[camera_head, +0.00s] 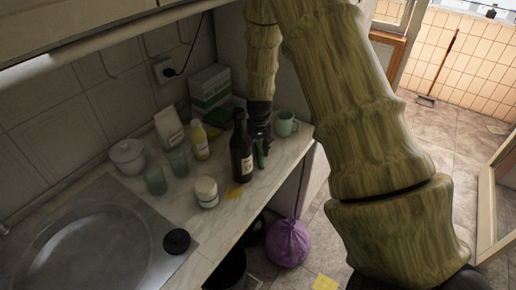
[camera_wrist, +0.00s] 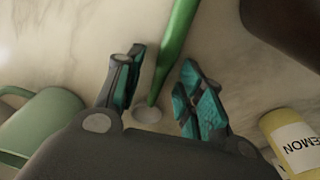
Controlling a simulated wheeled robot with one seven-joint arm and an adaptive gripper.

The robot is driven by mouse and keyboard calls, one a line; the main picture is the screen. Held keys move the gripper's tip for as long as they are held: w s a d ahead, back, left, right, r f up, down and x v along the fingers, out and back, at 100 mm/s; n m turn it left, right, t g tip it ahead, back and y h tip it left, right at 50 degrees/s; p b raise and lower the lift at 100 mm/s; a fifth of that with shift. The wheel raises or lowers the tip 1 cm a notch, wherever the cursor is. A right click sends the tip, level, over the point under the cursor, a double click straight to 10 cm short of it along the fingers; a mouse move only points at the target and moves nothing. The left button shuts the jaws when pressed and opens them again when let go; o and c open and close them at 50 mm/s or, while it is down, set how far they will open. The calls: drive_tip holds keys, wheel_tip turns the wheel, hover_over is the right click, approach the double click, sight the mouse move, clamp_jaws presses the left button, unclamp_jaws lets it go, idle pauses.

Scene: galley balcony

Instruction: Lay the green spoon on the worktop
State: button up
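The green spoon (camera_head: 259,155) is at the worktop (camera_head: 226,213), just right of the dark bottle in the head view. In the wrist view the green spoon (camera_wrist: 175,50) runs from the top edge down between my fingers. My gripper (camera_head: 260,138) points down beside the bottle. In the wrist view my gripper (camera_wrist: 160,88) has its fingers apart, with a visible gap on both sides of the spoon. The spoon's lower end meets a pale oval shape that I cannot identify. I cannot tell whether the spoon fully rests on the marble.
The dark bottle (camera_head: 241,150) stands close left of my gripper, and a green mug (camera_head: 286,123) close right. A yellow bottle (camera_head: 199,141), a white jar (camera_head: 206,192) and green glasses (camera_head: 178,161) stand farther left. Some free marble lies near the front edge.

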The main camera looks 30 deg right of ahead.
sight(259, 153)
drive_tip(key=shift+r, duration=0.35)
wheel_tip(259, 153, up, 12)
drive_tip(key=s+b, duration=0.1)
drive_tip(key=b, duration=0.1)
drive_tip(key=shift+s+a+f+b, duration=0.15)
drive_tip(key=shift+a+f+b, duration=0.1)
drive_tip(key=shift+a+b, duration=0.1)
